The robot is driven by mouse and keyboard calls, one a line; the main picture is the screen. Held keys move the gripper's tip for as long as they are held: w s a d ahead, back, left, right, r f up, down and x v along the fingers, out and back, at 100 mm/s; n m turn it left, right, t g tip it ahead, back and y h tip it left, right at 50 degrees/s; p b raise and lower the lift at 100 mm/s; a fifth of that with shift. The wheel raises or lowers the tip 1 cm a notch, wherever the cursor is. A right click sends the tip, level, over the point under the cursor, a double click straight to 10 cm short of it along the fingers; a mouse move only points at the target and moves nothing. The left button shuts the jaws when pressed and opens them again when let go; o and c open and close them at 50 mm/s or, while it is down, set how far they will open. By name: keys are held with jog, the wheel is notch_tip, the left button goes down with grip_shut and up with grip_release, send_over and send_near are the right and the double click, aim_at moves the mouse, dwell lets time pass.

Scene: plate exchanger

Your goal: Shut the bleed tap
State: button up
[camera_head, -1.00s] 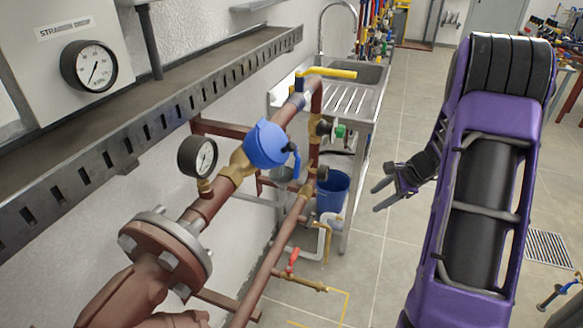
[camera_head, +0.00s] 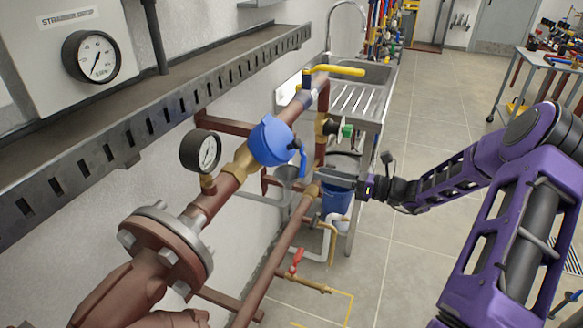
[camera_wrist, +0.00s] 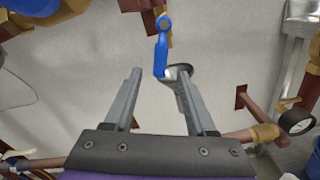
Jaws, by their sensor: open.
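A small tap with a blue lever (camera_head: 303,158) sits beside the round blue meter (camera_head: 270,141) on the brown pipe; I take it for the bleed tap. In the wrist view its blue lever (camera_wrist: 161,48) hangs from its pivot, its lower end just beyond my fingertips and between them in the picture. A grey funnel (camera_head: 286,173) is below the tap; in the wrist view it is partly hidden by a finger. My gripper (camera_wrist: 158,76) is open and empty. In the head view my gripper (camera_head: 330,177) is right of the lever, and no contact shows.
A lower brown pipe (camera_head: 268,270) runs close by, with a red-handled tap (camera_head: 296,262) below. A yellow lever (camera_head: 335,70), a green-handled valve (camera_head: 346,131) and a sink (camera_head: 360,95) lie behind. A blue bucket (camera_head: 337,200) is under the gripper. Floor at right is open.

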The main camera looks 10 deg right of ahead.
aim_at(300, 168)
jog(key=b+x, duration=0.1)
jog(key=x, duration=0.9)
jog(key=shift+d, duration=0.1)
jog(key=shift+c, duration=0.2)
grip_shut()
dwell(0.9)
